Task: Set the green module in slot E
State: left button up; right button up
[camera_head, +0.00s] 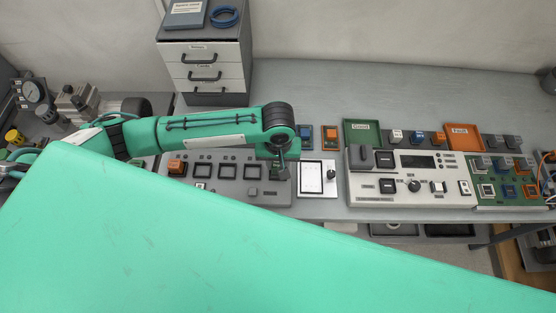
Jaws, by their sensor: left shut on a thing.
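My left arm reaches in from the left, and my left gripper (282,163) points down over the right end of the grey slotted panel (237,200). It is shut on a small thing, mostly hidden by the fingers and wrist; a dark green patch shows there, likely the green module. The panel has several dark square slots, and an orange module (177,168) sits at its left end. The slot letters are too small to read, so I cannot tell which is slot E. My right gripper is not in view.
Behind are a green tray (362,133) and an orange tray (463,137). A drawer unit (205,70) stands at the back. The back right bench is clear.

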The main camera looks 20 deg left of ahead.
pick_arm(q)
jog(key=shift+f, duration=0.25)
jog(key=shift+f, duration=0.35)
jog(key=shift+f, duration=0.1)
jog(key=shift+f+p, duration=0.2)
jog(key=shift+p, duration=0.3)
dwell(0.3)
jog(key=o, duration=1.4)
jog(key=shift+r, duration=0.1)
